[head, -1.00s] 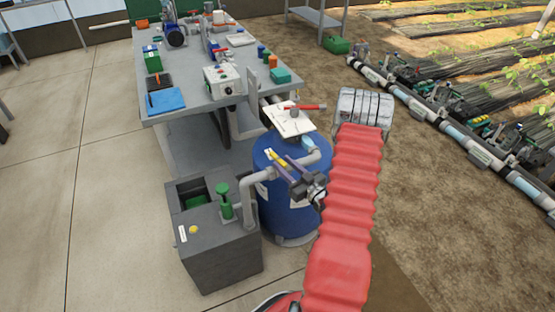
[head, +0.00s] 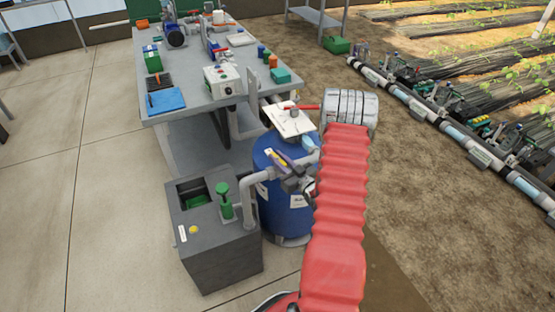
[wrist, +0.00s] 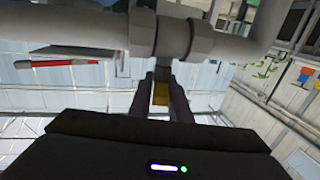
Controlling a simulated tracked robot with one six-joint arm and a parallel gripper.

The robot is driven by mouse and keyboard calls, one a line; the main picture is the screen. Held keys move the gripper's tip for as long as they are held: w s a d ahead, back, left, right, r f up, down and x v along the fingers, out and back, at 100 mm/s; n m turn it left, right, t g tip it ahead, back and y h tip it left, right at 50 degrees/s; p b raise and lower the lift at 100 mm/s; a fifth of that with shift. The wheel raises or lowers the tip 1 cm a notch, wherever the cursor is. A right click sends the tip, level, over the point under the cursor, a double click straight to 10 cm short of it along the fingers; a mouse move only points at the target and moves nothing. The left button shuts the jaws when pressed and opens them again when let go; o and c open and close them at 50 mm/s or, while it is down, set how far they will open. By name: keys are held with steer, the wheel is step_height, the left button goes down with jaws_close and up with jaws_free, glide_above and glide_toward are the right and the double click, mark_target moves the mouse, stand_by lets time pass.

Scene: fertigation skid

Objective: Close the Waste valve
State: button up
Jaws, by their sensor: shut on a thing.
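A valve with a yellow handle (head: 277,161) sits on the grey pipe (head: 262,178) between the blue drum (head: 277,205) and a dark grey sump box. I take it for the Waste valve, but no label on it is legible. My gripper (head: 281,163) is shut on the yellow handle beside the drum. In the wrist view the handle (wrist: 160,93) shows between the two dark fingers, just below the grey pipe and its couplings (wrist: 165,35). The valve's body is partly hidden by my gripper.
A red-levered valve (head: 303,107) and a white plate (head: 288,120) sit above the drum. The sump box (head: 222,250) with a green pump (head: 223,200) stands to the left. A workbench (head: 190,95) with equipment stands behind. Open floor lies left.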

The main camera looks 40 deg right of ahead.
jaws_close()
steer(key=shift+a+m+h, duration=0.1)
steer(key=shift+m+h, duration=0.5)
steer(key=shift+h, duration=0.4)
steer(key=shift+w+m+g+h, duration=0.1)
steer(key=shift+m+g+h, duration=0.25)
steer(key=shift+h, duration=0.25)
steer(key=shift+m+h, duration=0.45)
steer(key=shift+h, duration=0.15)
steer(key=o, duration=0.6)
jaws_free()
